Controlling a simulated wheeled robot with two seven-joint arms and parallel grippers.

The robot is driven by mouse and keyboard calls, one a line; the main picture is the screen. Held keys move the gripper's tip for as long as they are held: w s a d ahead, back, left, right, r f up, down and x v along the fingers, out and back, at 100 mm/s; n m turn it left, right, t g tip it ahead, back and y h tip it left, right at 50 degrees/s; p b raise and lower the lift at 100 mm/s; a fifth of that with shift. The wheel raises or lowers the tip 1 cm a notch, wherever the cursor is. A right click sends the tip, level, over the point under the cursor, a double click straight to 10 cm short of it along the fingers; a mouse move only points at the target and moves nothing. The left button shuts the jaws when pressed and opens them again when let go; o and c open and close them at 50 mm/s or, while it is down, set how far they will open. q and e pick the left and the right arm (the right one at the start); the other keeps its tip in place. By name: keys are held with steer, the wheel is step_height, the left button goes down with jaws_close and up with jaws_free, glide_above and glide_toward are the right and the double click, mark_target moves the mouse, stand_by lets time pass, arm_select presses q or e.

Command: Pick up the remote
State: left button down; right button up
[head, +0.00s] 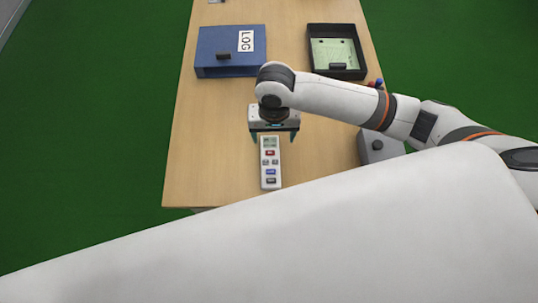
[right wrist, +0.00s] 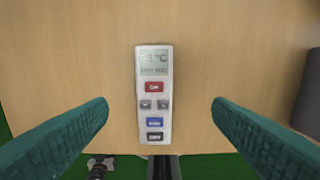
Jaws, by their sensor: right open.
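The remote (head: 270,164) is white with a small screen and red, grey, blue and dark buttons. It lies flat on the table near its front edge. In the right wrist view the remote (right wrist: 154,95) stands upright in the picture, between the two teal fingers and apart from both. My right gripper (head: 274,136) is open and empty, over the far, screen end of the remote. Its fingers also show in the right wrist view (right wrist: 160,108). My left gripper is not in view.
A blue LOG binder (head: 217,45) and a dark tray (head: 352,70) with a green board lie farther back on the wooden table (head: 200,140). A grey box (head: 380,146) stands at the right edge. The table around the remote is clear. The floor (head: 90,120) is green.

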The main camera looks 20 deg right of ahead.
mark_target(270, 153)
step_height(270, 153, down, 4)
steer(key=shift+a+f, duration=0.1)
steer(key=shift+f, duration=0.45)
steer(key=f, duration=0.3)
steer(key=shift+a+f, duration=0.3)
steer(key=shift+f, duration=0.5)
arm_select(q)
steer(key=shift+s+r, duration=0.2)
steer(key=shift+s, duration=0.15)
arm_select(e)
steer(key=c, duration=1.2)
